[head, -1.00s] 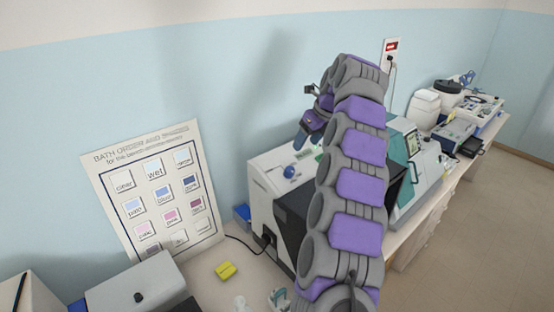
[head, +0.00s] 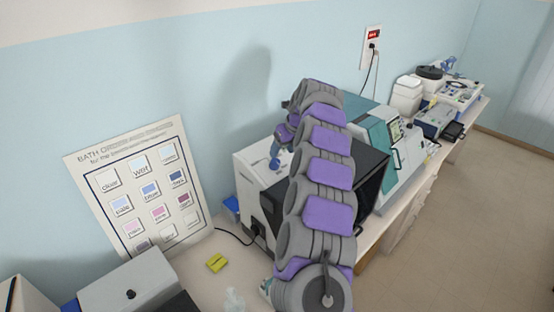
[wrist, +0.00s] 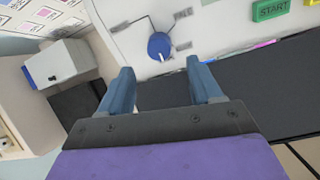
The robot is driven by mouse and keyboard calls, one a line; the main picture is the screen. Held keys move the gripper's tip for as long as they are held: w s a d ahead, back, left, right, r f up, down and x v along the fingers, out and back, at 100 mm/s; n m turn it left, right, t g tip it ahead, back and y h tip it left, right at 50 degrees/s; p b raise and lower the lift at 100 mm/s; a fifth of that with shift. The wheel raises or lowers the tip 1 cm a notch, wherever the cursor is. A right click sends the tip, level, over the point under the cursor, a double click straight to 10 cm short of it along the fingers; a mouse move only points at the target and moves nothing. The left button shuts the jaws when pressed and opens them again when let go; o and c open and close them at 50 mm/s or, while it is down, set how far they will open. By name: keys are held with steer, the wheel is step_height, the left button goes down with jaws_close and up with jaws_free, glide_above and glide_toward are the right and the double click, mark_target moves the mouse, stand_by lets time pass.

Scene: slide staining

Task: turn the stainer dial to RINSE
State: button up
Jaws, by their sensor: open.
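The stainer (head: 248,195) is a pale box with a dark front, standing on the bench against the wall. Its blue round dial (wrist: 159,45) has a white pointer mark at its lower edge in the wrist view. Small grey labels sit around the dial, too blurred to read. The dial also shows in the head view (head: 274,163), just below my gripper (head: 283,146). In the wrist view my gripper (wrist: 160,66) is open and empty, its two blue fingers spread either side of the dial's line, with the dial beyond the tips. I see no contact.
A green START button (wrist: 270,9) is on the same panel, right of the dial. A bath order chart (head: 140,190) leans on the wall at left. A yellow block (head: 217,263) lies on the bench. A teal and white machine (head: 385,150) stands to the right.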

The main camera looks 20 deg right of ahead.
mark_target(276, 161)
steer(key=p+x, duration=0.1)
steer(key=x, duration=0.5)
steer(key=shift+w+f, duration=0.15)
steer(key=shift+f, duration=0.25)
steer(key=shift+c, duration=0.3)
steer(key=shift+a, duration=0.1)
steer(key=c, duration=1)
